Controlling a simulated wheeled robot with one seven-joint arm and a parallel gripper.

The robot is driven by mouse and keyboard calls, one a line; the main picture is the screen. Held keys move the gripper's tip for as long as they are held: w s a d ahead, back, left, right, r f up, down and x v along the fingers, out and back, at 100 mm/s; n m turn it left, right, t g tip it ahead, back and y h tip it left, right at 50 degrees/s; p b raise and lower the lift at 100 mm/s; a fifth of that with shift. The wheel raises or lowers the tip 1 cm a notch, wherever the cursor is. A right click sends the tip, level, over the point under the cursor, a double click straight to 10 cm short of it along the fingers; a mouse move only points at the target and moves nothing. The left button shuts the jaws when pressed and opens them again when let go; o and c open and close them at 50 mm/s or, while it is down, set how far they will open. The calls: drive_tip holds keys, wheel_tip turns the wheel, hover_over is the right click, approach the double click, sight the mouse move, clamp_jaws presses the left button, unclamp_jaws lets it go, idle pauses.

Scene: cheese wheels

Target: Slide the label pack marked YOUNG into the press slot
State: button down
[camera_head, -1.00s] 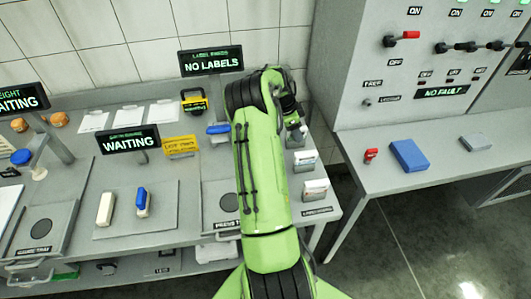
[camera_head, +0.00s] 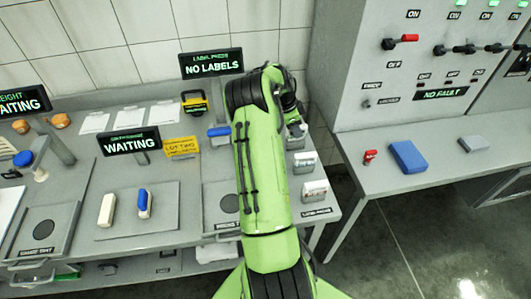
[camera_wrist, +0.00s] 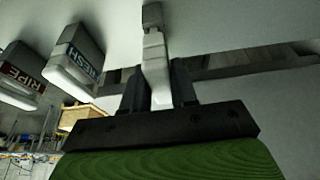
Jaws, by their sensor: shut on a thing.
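My gripper (camera_wrist: 156,92) is shut on a narrow white and grey pack (camera_wrist: 154,55), seen edge-on between the dark fingers. Its marking does not show, so I cannot read whether it says YOUNG. In the head view two white packs (camera_head: 304,160) (camera_head: 315,190) stand on the table's right end. My green arm mostly hides the gripper there. The NO LABELS sign (camera_head: 211,63) marks the label press; its slot is not clearly visible.
A tray (camera_head: 140,222) holds a white and a blue piece.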

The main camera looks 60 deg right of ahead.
drive_tip(key=shift+r+p, duration=1.35)
drive_tip(key=shift+r, duration=1.05)
drive_tip(key=shift+r+p, duration=1)
drive_tip(key=shift+r, duration=0.55)
drive_tip(key=shift+f, duration=0.1)
drive_tip(key=shift+w+a, duration=0.25)
drive_tip(key=w+a+r, duration=0.1)
drive_tip(key=w+a, duration=0.4)
drive_tip(key=a, duration=0.4)
drive_tip(key=shift+w+a+r, duration=0.2)
drive_tip(key=shift+a+r, duration=0.05)
drive_tip(key=shift+a, duration=0.1)
